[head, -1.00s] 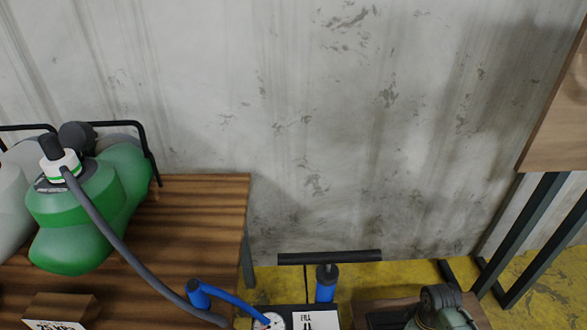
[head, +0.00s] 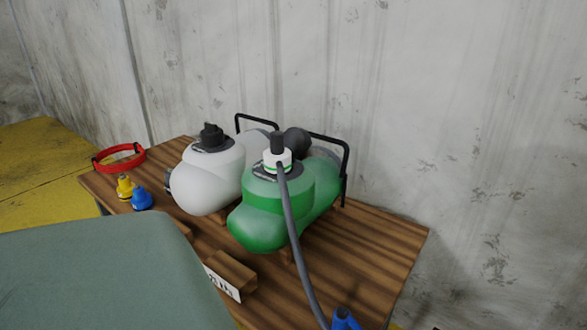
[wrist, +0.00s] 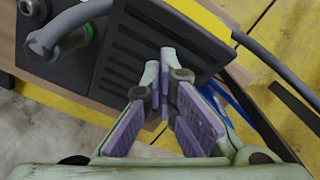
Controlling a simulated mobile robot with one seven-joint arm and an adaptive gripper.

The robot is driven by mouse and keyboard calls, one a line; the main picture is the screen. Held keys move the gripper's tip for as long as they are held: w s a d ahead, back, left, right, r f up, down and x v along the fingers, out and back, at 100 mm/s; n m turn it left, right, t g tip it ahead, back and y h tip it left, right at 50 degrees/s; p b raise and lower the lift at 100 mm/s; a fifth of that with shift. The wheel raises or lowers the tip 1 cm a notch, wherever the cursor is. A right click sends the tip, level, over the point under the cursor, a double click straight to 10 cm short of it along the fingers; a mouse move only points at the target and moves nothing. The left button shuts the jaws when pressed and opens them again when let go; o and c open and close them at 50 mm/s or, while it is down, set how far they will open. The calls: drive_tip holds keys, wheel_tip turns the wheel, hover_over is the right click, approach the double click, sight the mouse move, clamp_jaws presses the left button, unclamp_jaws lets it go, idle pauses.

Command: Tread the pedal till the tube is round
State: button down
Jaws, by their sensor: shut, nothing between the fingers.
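A green tube section (head: 272,215) with rounded, bulging lobes sits on the wooden bench in the head view. A grey hose (head: 297,240) runs from the white and black fitting (head: 278,158) on its top down to the front edge of the picture. In the wrist view a black ribbed pedal (wrist: 122,58) with a yellow edge lies beneath my gripper (wrist: 166,60). My gripper is shut and empty, its purple-padded tips together over the pedal plate. I cannot tell if they touch it. The head view does not show my gripper or the pedal.
A white tube section (head: 208,178) stands left of the green one on the bench (head: 375,245). A red ring (head: 118,158), a yellow fitting (head: 125,188) and a blue fitting (head: 141,199) lie at its left. A thick grey hose (wrist: 75,32) crosses beside the pedal.

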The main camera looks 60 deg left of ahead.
idle(0.4)
wheel_tip(320, 180, down, 8)
drive_tip(key=b, duration=0.4)
drive_tip(key=shift+f+b, duration=0.15)
drive_tip(key=shift+b, duration=0.15)
wheel_tip(320, 180, up, 8)
drive_tip(key=p, duration=0.8)
drive_tip(key=shift+r, duration=0.25)
drive_tip(key=shift+f, duration=0.1)
wheel_tip(320, 180, down, 8)
drive_tip(key=b, duration=0.4)
drive_tip(key=shift+f+b, duration=0.2)
drive_tip(key=shift+b, duration=0.2)
wheel_tip(320, 180, up, 9)
drive_tip(key=p, duration=0.8)
drive_tip(key=shift+f+p, duration=0.2)
drive_tip(key=shift+p, duration=0.1)
drive_tip(key=shift+f, duration=0.1)
